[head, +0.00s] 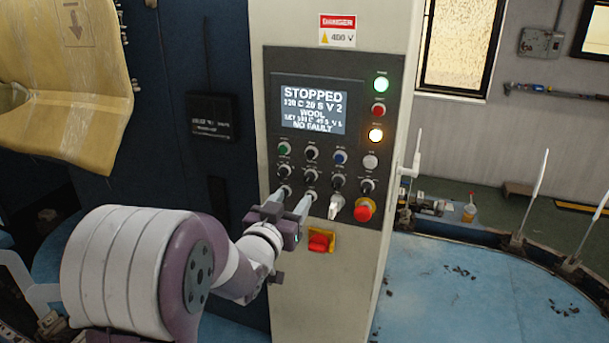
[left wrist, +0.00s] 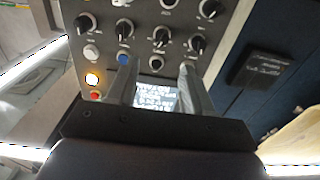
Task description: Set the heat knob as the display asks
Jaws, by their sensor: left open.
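The control panel (head: 325,130) stands upright on a pale cabinet. Its lit display (head: 312,110) reads STOPPED, 120 C 20 S V 2, WOOL, a blurred SET line, and NO FAULT. Rows of small dark knobs sit below it, including one in the second row (head: 310,176); their labels are too small to read, so I cannot tell which is the heat knob. My left gripper (head: 296,195) is open in front of the lower left knobs. The left wrist view shows its two fingers (left wrist: 157,72) apart, with pointer knobs (left wrist: 160,37) beyond the tips and nothing visibly held.
A silver selector (head: 335,206), a red emergency button (head: 364,210) on yellow and a red switch (head: 320,242) lie close by the gripper. Lit green (head: 380,84) and amber (head: 376,135) lamps are at the panel's right. A blue table (head: 470,290) spreads at right.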

